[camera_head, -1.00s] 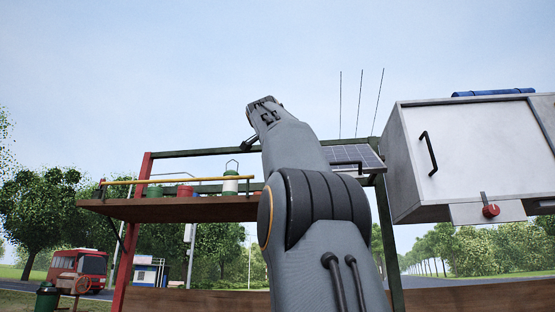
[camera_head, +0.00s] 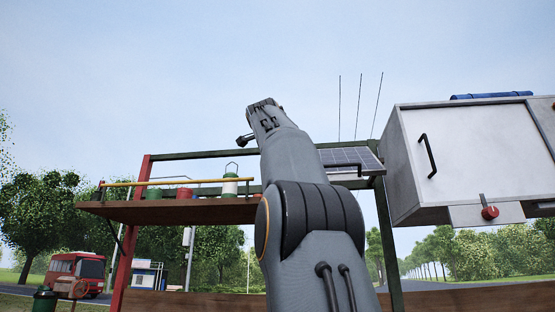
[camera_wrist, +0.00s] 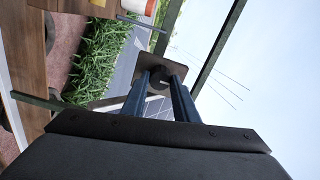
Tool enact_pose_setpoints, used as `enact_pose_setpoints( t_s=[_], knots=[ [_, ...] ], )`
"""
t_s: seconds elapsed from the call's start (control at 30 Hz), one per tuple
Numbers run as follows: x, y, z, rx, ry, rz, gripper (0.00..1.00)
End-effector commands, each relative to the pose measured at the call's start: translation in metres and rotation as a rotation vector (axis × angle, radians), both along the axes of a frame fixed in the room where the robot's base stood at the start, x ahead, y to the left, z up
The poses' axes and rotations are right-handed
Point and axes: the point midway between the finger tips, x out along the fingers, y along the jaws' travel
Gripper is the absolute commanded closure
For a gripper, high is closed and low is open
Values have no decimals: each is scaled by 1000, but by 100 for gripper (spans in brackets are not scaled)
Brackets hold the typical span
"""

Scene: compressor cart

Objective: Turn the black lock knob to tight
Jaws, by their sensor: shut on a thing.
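The black lock knob (camera_wrist: 157,74) shows in the wrist view, in front of a small brown plate (camera_wrist: 181,68). My gripper (camera_wrist: 160,80) has its two dark blue fingers on either side of the knob and is shut on it. A pale mark shows on the knob's face, but I cannot read its tight or loose setting. In the head view my arm rises in the middle and hides the fingers and the black knob.
A solar panel (camera_head: 349,161) is on the green frame behind my arm. A wooden shelf (camera_head: 180,210) with cans and a yellow rail (camera_head: 190,181) is at left. A white cabinet (camera_head: 475,150) with a black handle and a red knob (camera_head: 490,212) is at right.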

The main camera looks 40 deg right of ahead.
Motion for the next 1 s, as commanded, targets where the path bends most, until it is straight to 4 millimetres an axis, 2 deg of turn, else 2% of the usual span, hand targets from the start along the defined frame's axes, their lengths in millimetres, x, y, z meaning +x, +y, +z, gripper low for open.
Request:
enact_pose_setpoints(
  t_s=[0.1,0.13,0.2,0.23,0.57,1.0],
  knots=[
    [0,0,0,1,0,0,96],
    [0,0,0,1,1,0,68],
    [0,0,0,1,1,0,56],
    [0,0,0,1,1,0,55],
    [-2,3,0,-1,-1,1,55],
    [-42,51,-2,0,0,2,55]
  ],
)
